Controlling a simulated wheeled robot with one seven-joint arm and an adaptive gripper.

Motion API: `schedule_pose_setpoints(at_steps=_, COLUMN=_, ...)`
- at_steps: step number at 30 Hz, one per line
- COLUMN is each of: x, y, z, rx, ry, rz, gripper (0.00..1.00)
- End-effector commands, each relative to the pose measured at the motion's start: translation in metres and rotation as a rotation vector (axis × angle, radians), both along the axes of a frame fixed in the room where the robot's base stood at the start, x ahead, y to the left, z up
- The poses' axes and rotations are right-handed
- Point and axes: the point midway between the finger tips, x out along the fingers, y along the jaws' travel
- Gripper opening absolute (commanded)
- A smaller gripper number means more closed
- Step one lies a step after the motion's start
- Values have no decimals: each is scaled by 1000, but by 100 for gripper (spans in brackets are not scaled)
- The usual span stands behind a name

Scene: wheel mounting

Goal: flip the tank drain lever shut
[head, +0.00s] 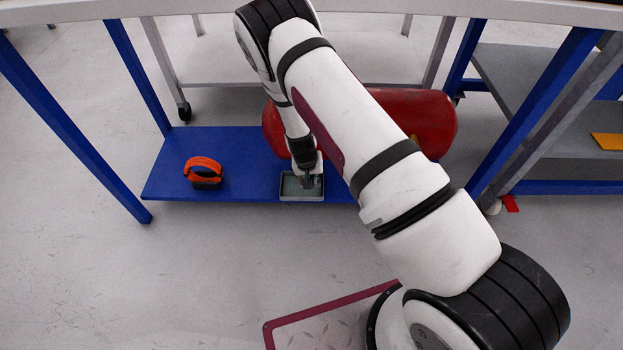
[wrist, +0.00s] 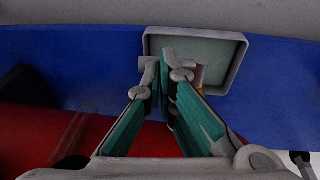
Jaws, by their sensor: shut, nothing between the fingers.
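The red tank (head: 415,115) lies on the blue lower shelf, partly hidden behind my arm; it also shows at the bottom of the wrist view (wrist: 75,140). A shallow grey tray (head: 302,198) sits on the shelf at the tank's near side; its rim shows in the wrist view (wrist: 240,48). My gripper (head: 308,183) points down over the tray, with its fingertips (wrist: 166,68) together and empty. A small brass-coloured part (wrist: 201,90) shows just right of the fingers, mostly hidden behind them. I cannot make out the lever or its position.
Blue table legs (head: 137,75) stand at both sides, and the tabletop edge (head: 180,10) runs above. A grey shelf unit (head: 560,170) stands at the right. The front floor is open.

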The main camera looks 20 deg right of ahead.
Motion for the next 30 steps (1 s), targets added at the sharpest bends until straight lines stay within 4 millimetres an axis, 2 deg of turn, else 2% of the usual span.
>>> schedule_pose_setpoints(at_steps=8, x=0, y=0, z=0, rx=0, ry=0, rz=0, gripper=0)
schedule_pose_setpoints(at_steps=13, x=0, y=-6, z=-15, rx=-1, ry=1, rz=0, gripper=0)
schedule_pose_setpoints(at_steps=22, x=-1, y=-8, z=-17, rx=-3, ry=2, rz=0, gripper=0)
schedule_pose_setpoints(at_steps=26, x=0, y=-9, z=-11, rx=-3, ry=2, rz=-1, gripper=0)
schedule_pose_setpoints(at_steps=30, x=4, y=-12, z=10, rx=-2, ry=0, rz=-1, gripper=0)
